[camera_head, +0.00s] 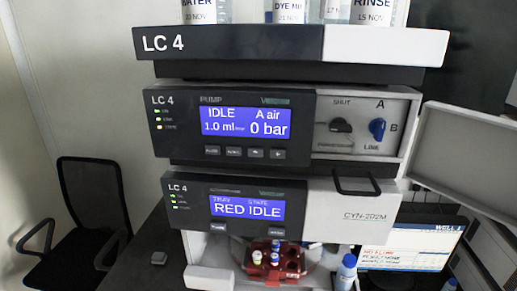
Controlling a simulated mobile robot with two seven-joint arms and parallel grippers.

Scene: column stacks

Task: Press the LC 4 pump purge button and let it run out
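The LC 4 pump (232,97) is the middle module of the stack. Its blue screen (246,122) reads IDLE, A air, 1.0 ml and 0 bar. Below the screen is a row of several small dark buttons (234,152); their labels are too small to read, so I cannot tell which one is purge. Right of the panel is a black knob (341,125) under the word SHUT. Beside it is a blue knob (377,128) marked A, B and LINE. Two pump status lights are green and one is orange. Neither of my grippers is in view.
The pump's pale door (468,158) stands open to the right. Below, the sampler (245,207) shows RED IDLE, above a red vial tray (272,263). Labelled bottles (290,10) stand on top. A monitor (410,245) and chair (92,205) flank the stack.

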